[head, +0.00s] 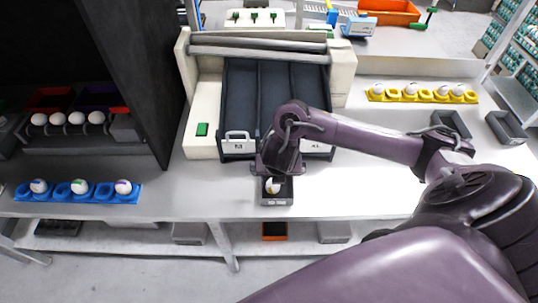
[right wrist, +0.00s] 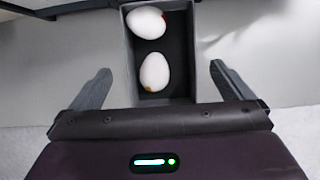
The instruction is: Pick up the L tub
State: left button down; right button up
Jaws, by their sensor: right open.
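A small dark grey tub (head: 277,200) stands on the white table in front of the middle lane, near the front edge. Its label is too small to read for sure. In the right wrist view the tub (right wrist: 130,62) holds two white eggs (right wrist: 154,72), one with a red patch and one with a brownish patch. My right gripper (head: 277,172) is above the tub, pointing down. Its two fingers (right wrist: 160,90) are open, one on each side of the tub, with gaps to its walls. My left gripper is not in view.
A sorter with dark lanes (head: 277,95) stands behind, with tubs labelled M (head: 238,144) and XL (head: 316,148) at its front. A blue egg tray (head: 105,190) lies left, a yellow one (head: 410,97) right. Two grey tubs (head: 507,127) sit at the far right.

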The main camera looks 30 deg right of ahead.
jog(key=f, duration=0.1)
jog(key=f+b, duration=0.2)
jog(key=shift+s+d, duration=0.1)
jog(key=shift+d, duration=0.15)
jog(key=x, duration=0.3)
jog(key=shift+w+a+r, duration=0.1)
jog(key=shift+w+r, duration=0.05)
jog(key=shift+w, duration=0.15)
jog(key=shift+w+f+b, duration=0.2)
jog(key=shift+f+b, duration=0.15)
jog(key=shift+f, duration=0.2)
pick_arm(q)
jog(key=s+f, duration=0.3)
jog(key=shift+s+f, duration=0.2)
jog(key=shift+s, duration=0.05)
pick_arm(e)
jog(key=c, duration=0.8)
